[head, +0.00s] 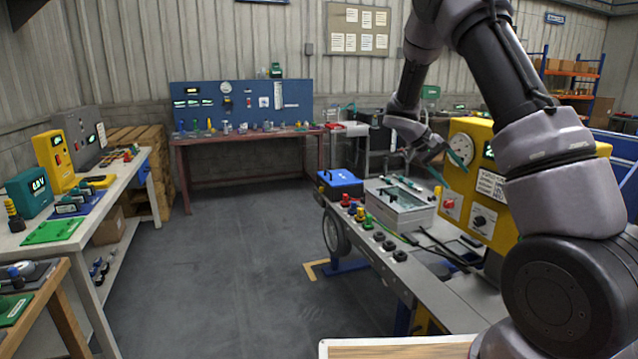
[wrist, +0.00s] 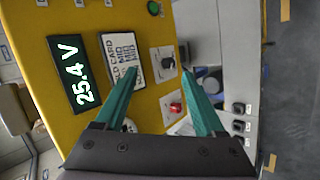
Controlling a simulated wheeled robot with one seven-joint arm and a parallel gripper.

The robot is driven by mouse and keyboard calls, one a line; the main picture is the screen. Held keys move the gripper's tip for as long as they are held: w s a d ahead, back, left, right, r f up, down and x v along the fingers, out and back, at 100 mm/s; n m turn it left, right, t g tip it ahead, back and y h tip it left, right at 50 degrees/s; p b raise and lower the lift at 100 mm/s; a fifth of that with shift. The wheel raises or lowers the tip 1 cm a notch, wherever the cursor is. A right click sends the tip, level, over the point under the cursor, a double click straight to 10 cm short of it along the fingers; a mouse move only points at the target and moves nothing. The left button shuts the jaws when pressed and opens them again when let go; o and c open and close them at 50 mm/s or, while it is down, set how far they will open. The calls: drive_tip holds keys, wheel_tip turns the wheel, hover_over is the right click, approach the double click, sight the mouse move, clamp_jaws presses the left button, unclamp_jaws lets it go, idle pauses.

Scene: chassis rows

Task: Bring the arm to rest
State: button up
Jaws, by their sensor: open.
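My arm reaches over the chassis bench on the right of the head view, with its gripper (head: 428,165) above the bench top, in front of the yellow test panel (head: 460,203). In the wrist view my gripper (wrist: 158,72) shows two teal fingers spread apart with nothing between them. Behind the fingers is the yellow panel (wrist: 45,60) with a display reading 25.4 V, a white label card (wrist: 120,55), a black knob (wrist: 166,62) and a red button (wrist: 175,108). I cannot tell the exact gap between the fingertips and the panel.
A clear-lidded grey box (head: 398,212), a blue case (head: 340,183) and several coloured plugs (head: 358,212) are on the bench near my gripper. A workbench (head: 50,240) stands at left. The floor (head: 240,260) between is clear.

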drive_tip(key=s+a+r+m+t+y, duration=0.1)
drive_tip(key=s+a+r+t+y, duration=0.1)
drive_tip(key=s+r, duration=0.4)
drive_tip(key=s+a+r+m+t+y, duration=0.1)
drive_tip(key=s+a+r+t+y, duration=0.2)
drive_tip(key=s, duration=1.1)
drive_tip(key=s+a+r+m+t+y, duration=0.1)
drive_tip(key=s+a+r+t+y, duration=0.1)
drive_tip(key=s+a+r+y, duration=0.4)
drive_tip(key=s+a+r, duration=0.2)
drive_tip(key=s+r, duration=0.2)
drive_tip(key=r, duration=0.1)
drive_tip(key=shift+s+a+m+t, duration=0.25)
drive_tip(key=shift+a+m+t, duration=0.05)
drive_tip(key=shift+a, duration=0.05)
drive_tip(key=shift+w, duration=0.1)
